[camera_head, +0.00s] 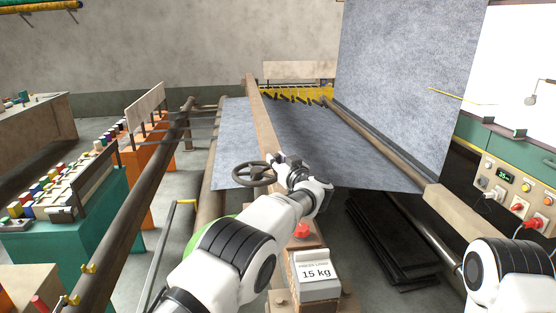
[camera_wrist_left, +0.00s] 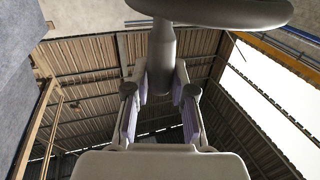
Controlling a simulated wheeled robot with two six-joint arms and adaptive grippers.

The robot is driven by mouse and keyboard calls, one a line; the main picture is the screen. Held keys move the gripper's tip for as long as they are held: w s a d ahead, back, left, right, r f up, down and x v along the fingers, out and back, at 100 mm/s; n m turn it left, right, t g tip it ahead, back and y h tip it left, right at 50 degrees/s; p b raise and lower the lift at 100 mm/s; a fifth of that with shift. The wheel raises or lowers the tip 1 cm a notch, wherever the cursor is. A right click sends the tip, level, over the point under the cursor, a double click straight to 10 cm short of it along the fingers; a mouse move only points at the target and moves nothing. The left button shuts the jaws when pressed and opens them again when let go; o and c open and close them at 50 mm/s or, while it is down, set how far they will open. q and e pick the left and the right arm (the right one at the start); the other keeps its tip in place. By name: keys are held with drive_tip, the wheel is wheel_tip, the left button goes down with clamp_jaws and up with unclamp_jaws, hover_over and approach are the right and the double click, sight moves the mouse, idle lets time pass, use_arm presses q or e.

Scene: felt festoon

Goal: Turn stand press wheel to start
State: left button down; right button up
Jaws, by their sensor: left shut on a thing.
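The dark press wheel (camera_head: 253,181) stands near the middle of the head view, at the front of the grey felt. My left gripper (camera_head: 281,162) is at the right side of its rim, partly hidden by my own wrist. In the left wrist view the wheel rim (camera_wrist_left: 215,13) crosses the top, and a dark post-like handle (camera_wrist_left: 161,50) runs from it down between the fingers of my left gripper (camera_wrist_left: 160,105). The fingers are closed around this handle. My right gripper is outside both views; only part of that arm shows at lower right.
Below the wheel, the stand has a red button (camera_head: 302,231) and a label box (camera_head: 316,272) reading 15 kg. A wooden beam (camera_head: 262,115) crosses the felt (camera_head: 320,140). Dark sheets (camera_head: 385,240) lie underneath. A control panel (camera_head: 510,185) is at right, a green bench (camera_head: 75,215) at left.

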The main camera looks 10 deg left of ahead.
use_arm(q)
drive_tip(key=shift+a+f, duration=0.1)
drive_tip(key=c, duration=1.2)
unclamp_jaws()
drive_tip(key=shift+o, duration=1.2)
drive_tip(key=shift+a, duration=0.1)
drive_tip(key=shift+w+a+f, duration=0.1)
drive_tip(key=shift+w, duration=0.05)
wheel_tip(320, 180, up, 10)
drive_tip(key=shift+r, duration=0.1)
